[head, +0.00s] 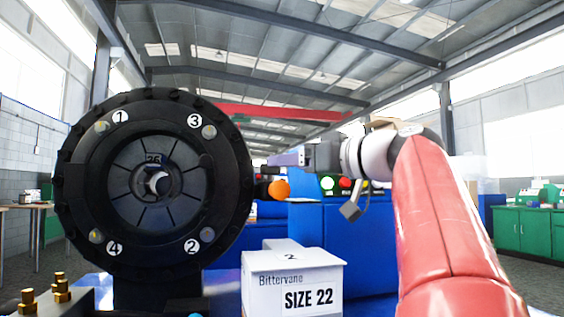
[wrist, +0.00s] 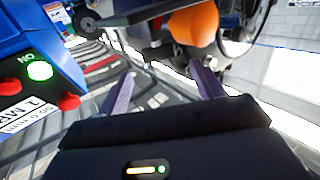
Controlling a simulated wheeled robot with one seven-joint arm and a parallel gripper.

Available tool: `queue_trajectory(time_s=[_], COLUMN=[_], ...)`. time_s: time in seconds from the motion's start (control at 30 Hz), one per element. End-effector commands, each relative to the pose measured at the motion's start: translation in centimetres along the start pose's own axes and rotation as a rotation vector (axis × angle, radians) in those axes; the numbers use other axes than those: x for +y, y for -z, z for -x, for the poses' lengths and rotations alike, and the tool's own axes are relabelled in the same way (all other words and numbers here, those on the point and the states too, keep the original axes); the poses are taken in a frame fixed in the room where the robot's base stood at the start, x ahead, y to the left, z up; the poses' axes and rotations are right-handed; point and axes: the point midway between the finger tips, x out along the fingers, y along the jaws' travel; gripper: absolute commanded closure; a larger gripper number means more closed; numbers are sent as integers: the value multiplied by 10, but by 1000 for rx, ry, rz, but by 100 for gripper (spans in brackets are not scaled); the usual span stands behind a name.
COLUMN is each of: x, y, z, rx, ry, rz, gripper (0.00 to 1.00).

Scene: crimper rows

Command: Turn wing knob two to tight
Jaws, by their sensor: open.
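The round black crimper head (head: 70,200) faces the head camera at left, with number labels around its face. An orange round knob (head: 278,189) sticks out at the crimper's right side and shows in the wrist view (wrist: 195,25), beyond my fingertips. My gripper (head: 276,160) is open and empty, right of the crimper head and slightly above the orange knob. Its fingers (wrist: 160,76) touch nothing that I can see.
A white box (head: 292,285) marked SIZE 22 stands in front, right of the crimper. A blue cabinet (head: 350,240) with green and red buttons is behind; its buttons (wrist: 40,71) show in the wrist view. Brass fittings (head: 60,288) stand at lower left.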

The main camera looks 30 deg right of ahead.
Motion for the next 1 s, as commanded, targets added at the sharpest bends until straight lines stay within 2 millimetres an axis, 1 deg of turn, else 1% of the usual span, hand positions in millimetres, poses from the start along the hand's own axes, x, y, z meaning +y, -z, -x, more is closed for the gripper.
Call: queue_trajectory(time_s=[0.03,0.1,0.23,0.4,0.6,0.67,0.93,0.97,1.0], x=[0,0,0,0,0,0,0,0,0], y=[1,1,1,1,0,0,0,0,0], z=[-9,-20,-34,-42,-42,-42,-42,-42,-42], rx=[0,0,0,1,1,1,0,0,0], ry=[3,2,1,-1,-1,-1,-1,-1,-1], rz=[-1,-1,-1,1,1,1,1,1,1], gripper=[33,33,33,33,33,39,75,77,77])
